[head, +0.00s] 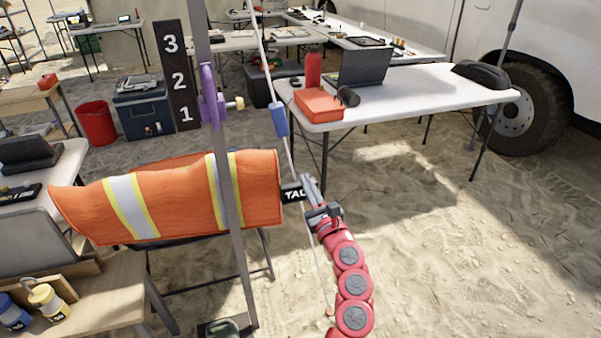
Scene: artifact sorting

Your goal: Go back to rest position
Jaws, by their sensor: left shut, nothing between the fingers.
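My left gripper (312,188) is at the middle of the head view, at the end of my red segmented arm, which rises from the bottom edge. Its fingers point up and are shut with nothing held. A black tag with white letters (293,193) shows right beside the fingers; I cannot tell whether they touch. My right gripper is not in view.
A thin grey post (232,200) stands in front of the vest. A white table (430,90) with a red box (319,105) and a laptop (364,67) stands behind. A wooden table (105,295) holds small jars at lower left. Sandy ground (470,260) at right is clear.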

